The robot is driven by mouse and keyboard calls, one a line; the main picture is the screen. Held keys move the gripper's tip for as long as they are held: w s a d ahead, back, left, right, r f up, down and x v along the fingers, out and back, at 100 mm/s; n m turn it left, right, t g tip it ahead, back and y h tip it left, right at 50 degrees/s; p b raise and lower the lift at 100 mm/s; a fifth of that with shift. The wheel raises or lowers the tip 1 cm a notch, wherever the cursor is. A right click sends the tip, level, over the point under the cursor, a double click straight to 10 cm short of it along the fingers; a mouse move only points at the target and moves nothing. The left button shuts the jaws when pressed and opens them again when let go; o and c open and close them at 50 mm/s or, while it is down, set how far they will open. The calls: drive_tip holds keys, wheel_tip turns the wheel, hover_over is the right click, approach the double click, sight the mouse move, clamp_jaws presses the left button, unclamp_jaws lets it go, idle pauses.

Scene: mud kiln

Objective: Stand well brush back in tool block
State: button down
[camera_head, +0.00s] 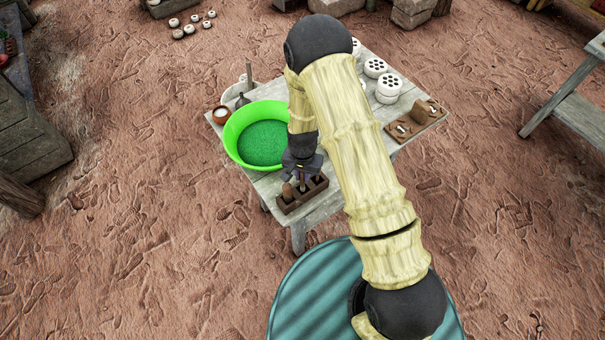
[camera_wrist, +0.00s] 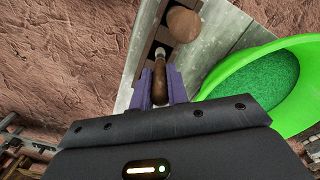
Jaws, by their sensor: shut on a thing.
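My gripper (camera_head: 302,168) is over the wooden tool block (camera_head: 291,208) at the table's near corner. In the wrist view its purple fingers (camera_wrist: 160,88) are shut on the brown handle of the well brush (camera_wrist: 159,92). The brush's pale ferrule points at the dark tool block (camera_wrist: 148,32), at or just over a slot. I cannot tell whether its tip is inside. A round-topped wooden tool (camera_wrist: 183,24) stands in the block beside it, also seen in the head view (camera_head: 287,190).
A bright green basin (camera_head: 233,150) with green contents stands close by the gripper. White perforated pieces (camera_head: 388,88) and a wooden board (camera_head: 425,113) lie across the grey table (camera_head: 262,186).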

sight(303, 180)
drive_tip(key=shift+f, duration=0.25)
drive_tip(key=shift+f+b, duration=0.35)
drive_tip(key=shift+b, duration=0.1)
drive_tip(key=shift+f+b, duration=0.7)
drive_tip(key=shift+f, duration=0.3)
drive_tip(key=c, duration=0.7)
unclamp_jaws()
drive_tip(key=shift+r, duration=0.1)
drive_tip(key=shift+r+p, duration=2.15)
drive_tip(key=shift+r, duration=0.85)
